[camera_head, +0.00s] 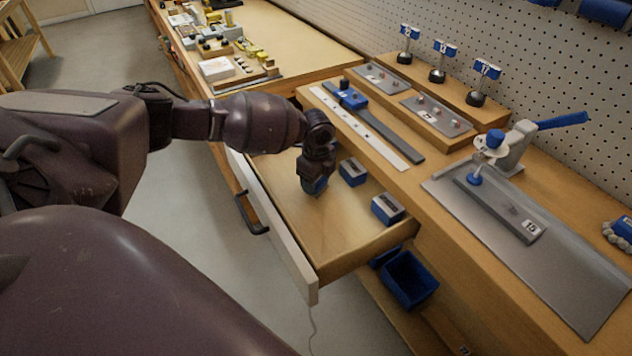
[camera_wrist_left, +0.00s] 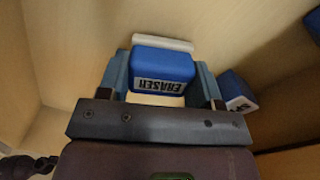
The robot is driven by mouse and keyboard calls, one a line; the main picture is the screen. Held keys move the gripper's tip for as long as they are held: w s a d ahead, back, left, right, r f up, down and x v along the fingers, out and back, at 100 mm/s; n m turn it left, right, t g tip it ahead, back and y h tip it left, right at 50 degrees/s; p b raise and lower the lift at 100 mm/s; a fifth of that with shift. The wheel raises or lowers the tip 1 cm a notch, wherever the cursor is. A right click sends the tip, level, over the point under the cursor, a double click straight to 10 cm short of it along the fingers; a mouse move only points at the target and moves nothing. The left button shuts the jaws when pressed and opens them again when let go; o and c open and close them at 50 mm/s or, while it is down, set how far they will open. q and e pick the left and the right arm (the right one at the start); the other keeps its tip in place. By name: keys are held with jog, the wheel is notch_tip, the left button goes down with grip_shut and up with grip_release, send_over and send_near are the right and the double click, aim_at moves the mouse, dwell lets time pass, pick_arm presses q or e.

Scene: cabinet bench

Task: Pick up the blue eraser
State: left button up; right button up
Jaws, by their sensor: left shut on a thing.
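My left gripper (camera_head: 316,186) reaches down into the open drawer (camera_head: 335,238). In the left wrist view the left gripper (camera_wrist_left: 163,85) is shut on a blue eraser (camera_wrist_left: 163,68), with one finger at each side of it. The eraser has a blue sleeve lettered "ERASER" and a white end. In the head view it is mostly hidden by the gripper. Two other blue-and-white blocks, a nearer one (camera_head: 388,208) and a farther one (camera_head: 352,172), lie in the drawer to the right of the gripper. My right gripper is not in view.
The drawer's white front (camera_head: 272,228) with a dark handle (camera_head: 251,215) stands left of the gripper. The bench edge rises on the right. A white strip (camera_head: 365,128) and a clamp on a grey plate (camera_head: 540,240) lie on the bench. A blue bin (camera_head: 409,280) sits below.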

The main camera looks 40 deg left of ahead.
pick_arm(q)
notch_tip(320, 180, up, 19)
jog(key=p, duration=0.3)
jog(key=shift+r, duration=0.1)
